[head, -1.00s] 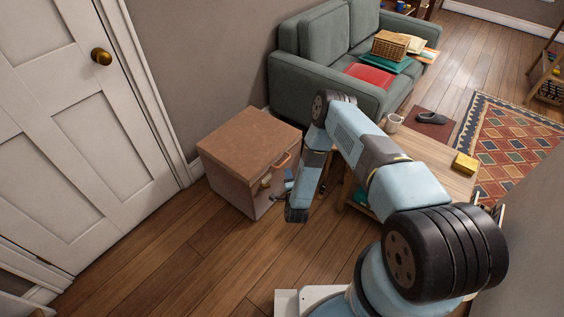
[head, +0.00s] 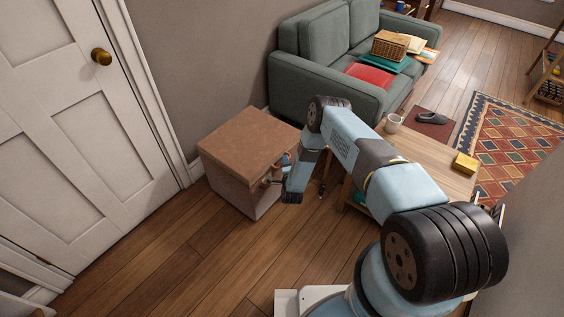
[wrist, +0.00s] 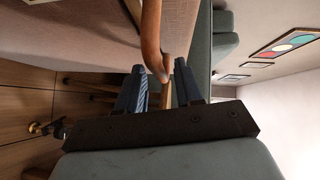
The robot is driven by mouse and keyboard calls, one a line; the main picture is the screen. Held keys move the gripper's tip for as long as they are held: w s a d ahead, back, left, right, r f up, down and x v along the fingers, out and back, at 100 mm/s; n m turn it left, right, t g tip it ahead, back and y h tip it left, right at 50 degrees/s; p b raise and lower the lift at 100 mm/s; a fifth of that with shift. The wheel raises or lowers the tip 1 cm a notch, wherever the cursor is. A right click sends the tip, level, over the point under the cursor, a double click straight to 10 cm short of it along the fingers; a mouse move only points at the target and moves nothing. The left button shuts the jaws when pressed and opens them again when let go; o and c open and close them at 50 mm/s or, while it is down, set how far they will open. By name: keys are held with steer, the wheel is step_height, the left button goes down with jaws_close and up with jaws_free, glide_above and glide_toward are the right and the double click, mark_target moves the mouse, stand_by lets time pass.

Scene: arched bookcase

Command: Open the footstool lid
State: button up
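The footstool (head: 235,192) is a boxy chest with a brown lid (head: 245,138), which lies shut on it. My gripper (head: 276,172) is at its front right side, just below the lid's edge, and hides most of the front fittings in the head view. In the wrist view, a curved tan handle (wrist: 152,40) reaches down between my two gripper fingers (wrist: 161,88). The fingers are apart, with gaps showing on both sides of the handle. A small brass fitting (wrist: 42,128) shows at lower left there.
A green sofa (head: 320,60) stands behind the footstool. A white door (head: 75,130) is at left. The wood floor in front is clear.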

steer(key=shift+w+a+f, duration=0.15)
steer(key=shift+w, duration=0.65)
jaws_close()
